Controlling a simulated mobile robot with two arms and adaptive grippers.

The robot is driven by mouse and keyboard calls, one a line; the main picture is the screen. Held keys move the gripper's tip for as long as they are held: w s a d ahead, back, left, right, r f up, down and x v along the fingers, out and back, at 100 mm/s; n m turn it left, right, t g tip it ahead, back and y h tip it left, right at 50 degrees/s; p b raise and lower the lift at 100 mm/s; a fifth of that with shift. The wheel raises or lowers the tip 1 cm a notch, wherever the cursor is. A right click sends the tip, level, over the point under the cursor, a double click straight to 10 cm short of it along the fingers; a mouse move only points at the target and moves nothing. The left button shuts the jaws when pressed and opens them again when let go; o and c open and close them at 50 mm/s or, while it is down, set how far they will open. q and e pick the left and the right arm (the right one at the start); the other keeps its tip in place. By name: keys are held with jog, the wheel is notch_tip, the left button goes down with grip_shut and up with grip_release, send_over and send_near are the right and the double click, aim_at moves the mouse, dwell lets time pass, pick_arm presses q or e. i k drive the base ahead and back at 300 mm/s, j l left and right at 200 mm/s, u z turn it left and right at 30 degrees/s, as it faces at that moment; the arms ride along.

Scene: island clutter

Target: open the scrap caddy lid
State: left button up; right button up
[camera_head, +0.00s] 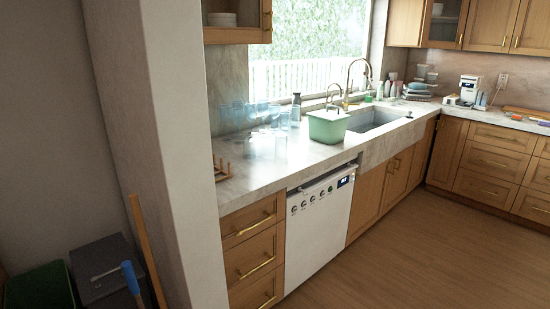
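A pale green box (326,129), which looks like the scrap caddy, stands upright on the counter just left of the sink. Its top is a paler, whitish green and looks closed, but it is too small to be sure. A thin curved metal piece rises at its back; I cannot tell whether it is a handle or a small tap behind it. Neither of my grippers is in view.
Clear glasses (268,140) and a wooden rack (222,170) stand left on the counter (245,186). A white dishwasher (320,218) is below. A wall pillar (165,140) blocks the left; bins (105,270) stand beside it. The floor (400,260) is clear.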

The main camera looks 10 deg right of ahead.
aim_at(325, 115)
jog(key=i+l+z, duration=0.25)
jog(key=i+l, duration=0.85)
jog(key=i+l+u, duration=0.1)
jog(key=i, duration=0.2)
